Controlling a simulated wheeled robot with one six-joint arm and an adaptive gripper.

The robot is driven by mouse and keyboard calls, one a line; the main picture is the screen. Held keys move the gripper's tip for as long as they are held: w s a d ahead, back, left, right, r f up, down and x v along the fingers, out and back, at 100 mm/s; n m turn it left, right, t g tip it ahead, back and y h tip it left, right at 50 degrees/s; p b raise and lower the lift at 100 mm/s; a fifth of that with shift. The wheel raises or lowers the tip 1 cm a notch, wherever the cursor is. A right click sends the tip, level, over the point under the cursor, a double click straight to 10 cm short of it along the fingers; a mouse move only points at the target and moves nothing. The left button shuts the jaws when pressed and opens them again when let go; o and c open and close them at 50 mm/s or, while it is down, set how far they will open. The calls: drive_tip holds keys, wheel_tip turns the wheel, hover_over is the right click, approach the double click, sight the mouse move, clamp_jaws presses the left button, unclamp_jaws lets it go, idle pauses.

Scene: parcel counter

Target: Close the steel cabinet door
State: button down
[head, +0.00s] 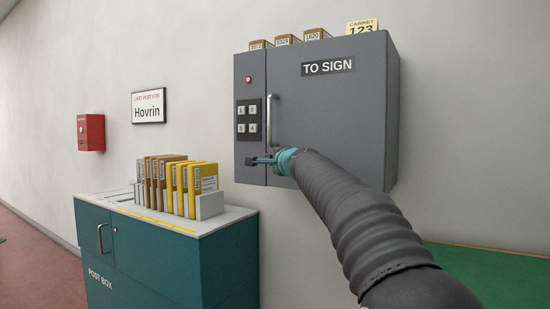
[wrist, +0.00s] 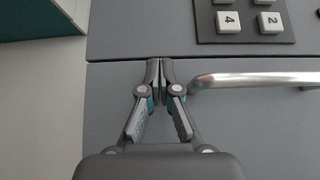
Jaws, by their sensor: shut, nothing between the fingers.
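The grey steel cabinet (head: 251,150) hangs on the wall. Its door (head: 335,120), marked TO SIGN, looks flush with the narrow keypad panel on its left, with only a thin seam between them. A vertical bar handle (head: 270,120) is on the door's left side; it also shows in the wrist view (wrist: 250,78). My gripper (head: 254,161) is just below the handle's lower end, in front of the seam. In the wrist view my gripper (wrist: 160,68) has its fingertips together and empty, beside the handle's end. Whether they touch the door I cannot tell.
A keypad (head: 248,120) and a small red light (head: 248,79) are on the left panel. A green surface (head: 490,275) is lower right.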

drive_tip(key=shift+w+d+r, duration=0.1)
drive_tip(key=shift+w, duration=0.25)
drive_tip(key=shift+d, duration=0.15)
